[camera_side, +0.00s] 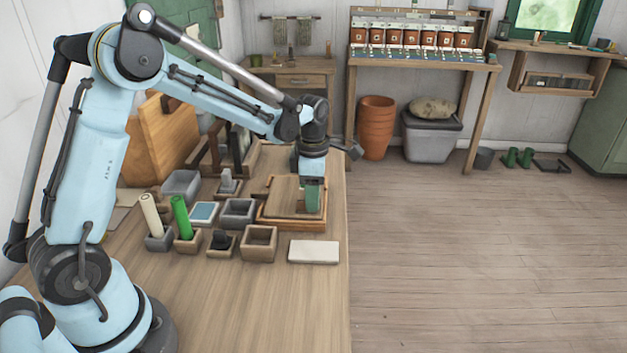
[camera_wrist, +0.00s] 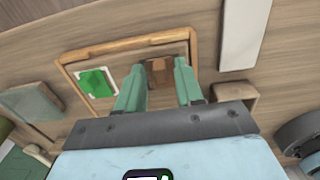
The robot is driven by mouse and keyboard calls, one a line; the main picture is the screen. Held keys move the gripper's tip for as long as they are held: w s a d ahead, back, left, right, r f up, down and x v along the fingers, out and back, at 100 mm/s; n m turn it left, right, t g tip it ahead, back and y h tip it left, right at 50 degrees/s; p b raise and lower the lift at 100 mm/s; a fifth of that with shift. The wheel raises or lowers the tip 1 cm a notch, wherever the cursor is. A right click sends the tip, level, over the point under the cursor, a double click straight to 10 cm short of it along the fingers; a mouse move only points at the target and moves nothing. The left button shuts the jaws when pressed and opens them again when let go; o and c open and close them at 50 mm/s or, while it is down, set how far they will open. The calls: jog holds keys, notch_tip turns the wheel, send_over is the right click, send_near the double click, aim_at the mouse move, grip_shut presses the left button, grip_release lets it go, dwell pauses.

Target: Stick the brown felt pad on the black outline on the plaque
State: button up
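My gripper (camera_wrist: 160,70) points down over the framed wooden board (camera_side: 270,222), and its green fingers (camera_side: 313,196) stand low above the board's right part. In the wrist view the two fingers are apart. A brown piece (camera_wrist: 160,73), which may be the felt pad, shows in the gap between the fingertips. I cannot tell whether the fingers press on it. The same wooden frame (camera_wrist: 130,44) surrounds a pale plate with a bright green patch (camera_wrist: 96,82) to the left of the fingers.
A white slab (camera_side: 314,251) lies in front of the board near the table's right edge. Boxes, including a wooden one (camera_side: 259,243) and a grey one (camera_side: 238,212), stand left of the board. Green (camera_side: 182,217) and cream (camera_side: 152,215) rolls stand upright farther left. The front table is clear.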

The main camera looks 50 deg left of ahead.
jog(key=shift+r, duration=3.45)
jog(key=shift+s+d+r+m, duration=0.15)
jog(key=shift+s+r+m, duration=0.1)
jog(key=shift+m, duration=0.15)
jog(key=s+d+r+m+t, duration=0.1)
jog(key=s+d+m+t, duration=0.1)
jog(key=s+m, duration=0.5)
jog(key=s+d+r+m+t, duration=0.1)
jog(key=s+d+m+t, duration=0.2)
jog(key=m, duration=1.6)
jog(key=s+t, duration=0.2)
jog(key=s, duration=0.2)
jog(key=shift+r, duration=0.2)
jog(key=shift+s, duration=0.1)
